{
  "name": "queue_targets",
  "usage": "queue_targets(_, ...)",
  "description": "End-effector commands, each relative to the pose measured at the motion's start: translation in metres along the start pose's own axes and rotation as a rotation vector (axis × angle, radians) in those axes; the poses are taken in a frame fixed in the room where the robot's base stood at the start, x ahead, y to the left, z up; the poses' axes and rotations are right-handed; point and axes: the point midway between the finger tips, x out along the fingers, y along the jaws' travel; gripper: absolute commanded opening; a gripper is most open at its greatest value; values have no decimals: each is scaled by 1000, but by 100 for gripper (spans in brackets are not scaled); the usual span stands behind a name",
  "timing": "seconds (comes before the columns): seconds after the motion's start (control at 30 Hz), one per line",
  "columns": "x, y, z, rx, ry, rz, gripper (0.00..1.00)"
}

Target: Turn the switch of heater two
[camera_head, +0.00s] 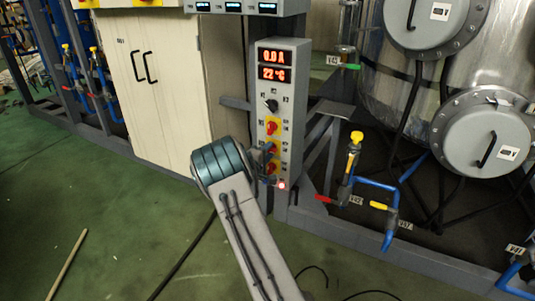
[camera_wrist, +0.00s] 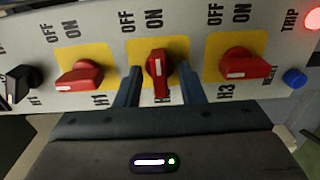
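The control box (camera_head: 290,60) carries a column of red switches. In the wrist view the middle red switch (camera_wrist: 158,62), on a yellow plate marked OFF and ON, has its handle upright in the picture. Its label shows an H, with the rest hidden. My gripper (camera_wrist: 159,88) is open, one finger on each side of this switch, with small gaps visible. The H1 switch (camera_wrist: 78,77) and H3 switch (camera_wrist: 243,63) flank it, their handles lying more sideways. In the head view my gripper (camera_head: 267,159) is at the lower switches and partly hides them.
A black selector knob (camera_wrist: 20,82) sits beyond H1. A blue button (camera_wrist: 294,78) and a lit red TRIP lamp (camera_wrist: 313,15) are past H3. The displays (camera_head: 272,65) read 0.0 A and 22 °C. Pipes with a yellow-handled valve (camera_head: 355,142) stand right of the box.

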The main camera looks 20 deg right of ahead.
Motion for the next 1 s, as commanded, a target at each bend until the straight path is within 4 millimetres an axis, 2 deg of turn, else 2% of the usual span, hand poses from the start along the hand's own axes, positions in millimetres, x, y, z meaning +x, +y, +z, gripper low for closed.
queue_targets(0.03,0,0,0,0,0,0,35)
queue_targets(0.17,0,0,0,0,-1,0,0)
queue_targets(0.57,0,0,0,-39,-1,0,0)
queue_targets(0.77,-1,1,0,-147,-1,-1,0)
queue_targets(1.0,-1,2,0,-357,-1,0,0)
